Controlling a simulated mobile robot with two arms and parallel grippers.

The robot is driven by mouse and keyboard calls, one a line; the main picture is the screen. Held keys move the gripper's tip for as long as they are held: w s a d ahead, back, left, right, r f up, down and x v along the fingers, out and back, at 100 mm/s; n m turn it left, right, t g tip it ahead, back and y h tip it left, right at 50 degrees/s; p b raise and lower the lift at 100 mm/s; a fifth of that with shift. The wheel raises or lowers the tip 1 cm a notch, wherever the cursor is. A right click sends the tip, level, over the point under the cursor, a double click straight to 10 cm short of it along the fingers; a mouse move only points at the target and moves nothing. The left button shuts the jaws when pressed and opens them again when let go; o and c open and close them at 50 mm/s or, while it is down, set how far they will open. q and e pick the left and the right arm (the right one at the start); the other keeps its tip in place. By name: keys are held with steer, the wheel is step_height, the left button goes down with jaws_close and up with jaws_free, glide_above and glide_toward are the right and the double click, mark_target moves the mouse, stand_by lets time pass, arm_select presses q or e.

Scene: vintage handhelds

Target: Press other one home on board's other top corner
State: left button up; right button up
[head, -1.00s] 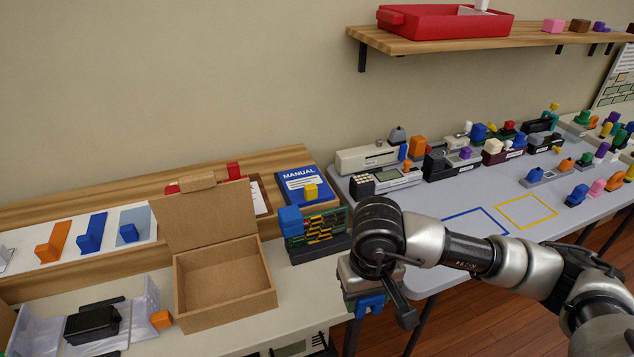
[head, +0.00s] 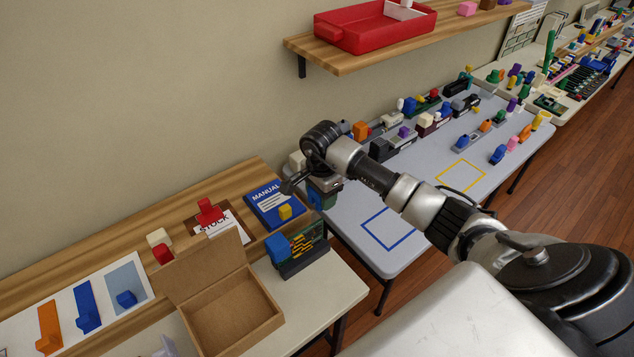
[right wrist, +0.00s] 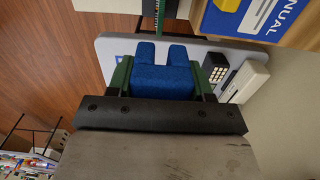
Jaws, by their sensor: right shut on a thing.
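The green board (head: 312,240) stands upright in a dark stand (head: 304,263) on the near table. A blue piece (head: 277,247) sits on its left top corner in the head view. My right gripper (head: 323,190) is shut on the other blue piece, up and to the right of the board and apart from it in the head view. In the right wrist view this piece (right wrist: 163,82) is U-shaped, between green fingers, with its two prongs toward a green edge (right wrist: 161,18) at the top. My left gripper is not in view.
A blue manual (head: 268,205) with a yellow block (head: 285,212) lies behind the board. An open cardboard box (head: 235,310) stands left of it. A grey table (head: 400,258) with several devices lies to the right.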

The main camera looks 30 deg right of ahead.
mark_target(320, 220)
steer(key=shift+s, duration=0.15)
steer(key=shift+f+b, duration=0.45)
steer(key=shift+b, duration=0.1)
step_height(320, 220, down, 3)
steer(key=b, duration=0.3)
steer(key=shift+f, duration=0.15)
steer(key=shift+f+b, duration=0.5)
steer(key=shift+f, duration=0.05)
arm_select(q)
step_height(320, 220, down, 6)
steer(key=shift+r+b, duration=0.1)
steer(key=shift+b, duration=0.2)
arm_select(e)
steer(key=shift+f, duration=0.3)
arm_select(q)
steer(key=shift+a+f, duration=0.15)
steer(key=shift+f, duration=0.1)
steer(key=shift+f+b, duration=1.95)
steer(key=shift+b, duration=0.25)
arm_select(e)
steer(key=shift+f, duration=2.15)
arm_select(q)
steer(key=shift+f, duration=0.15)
arm_select(e)
steer(key=shift+a+f, duration=0.15)
steer(key=shift+a, duration=0.1)
